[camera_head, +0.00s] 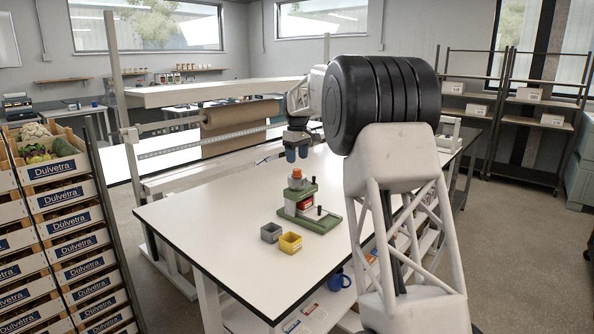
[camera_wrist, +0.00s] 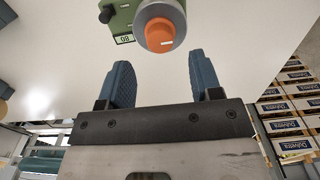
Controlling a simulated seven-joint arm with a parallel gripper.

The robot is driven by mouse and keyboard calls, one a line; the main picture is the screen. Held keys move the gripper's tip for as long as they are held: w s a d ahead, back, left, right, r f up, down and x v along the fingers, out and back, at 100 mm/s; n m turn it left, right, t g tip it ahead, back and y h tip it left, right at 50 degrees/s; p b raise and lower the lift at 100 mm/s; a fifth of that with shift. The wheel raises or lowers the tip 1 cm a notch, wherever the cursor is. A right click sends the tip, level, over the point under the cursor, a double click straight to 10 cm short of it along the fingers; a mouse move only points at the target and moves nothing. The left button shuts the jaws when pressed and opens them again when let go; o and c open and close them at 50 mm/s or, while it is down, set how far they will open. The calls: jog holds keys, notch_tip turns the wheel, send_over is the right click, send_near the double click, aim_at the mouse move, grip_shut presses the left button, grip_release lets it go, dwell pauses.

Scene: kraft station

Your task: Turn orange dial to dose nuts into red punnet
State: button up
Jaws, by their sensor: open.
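The orange dial (camera_head: 296,174) tops a green dispenser (camera_head: 312,221) on the white table. In the wrist view the orange dial (camera_wrist: 159,33) sits on a grey round part, beyond the fingertips and near the middle between them. A red punnet (camera_head: 305,202) shows low in the dispenser's body; its contents are hidden. My gripper (camera_head: 297,152) is above and slightly behind the dispenser, apart from the dial. In the wrist view my gripper (camera_wrist: 157,72) has its two blue fingers wide apart with nothing between them.
A grey bin (camera_head: 271,232) and a yellow bin (camera_head: 290,243) stand left of the dispenser on the white table (camera_head: 215,235). A paper roll rack (camera_head: 240,114) stands behind. Stacked produce crates (camera_head: 75,220) are at the left. The table's left part is clear.

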aim_at(297, 169)
jog(key=shift+f, duration=2.75)
jog(key=c, duration=0.9)
jog(key=shift+c, duration=0.2)
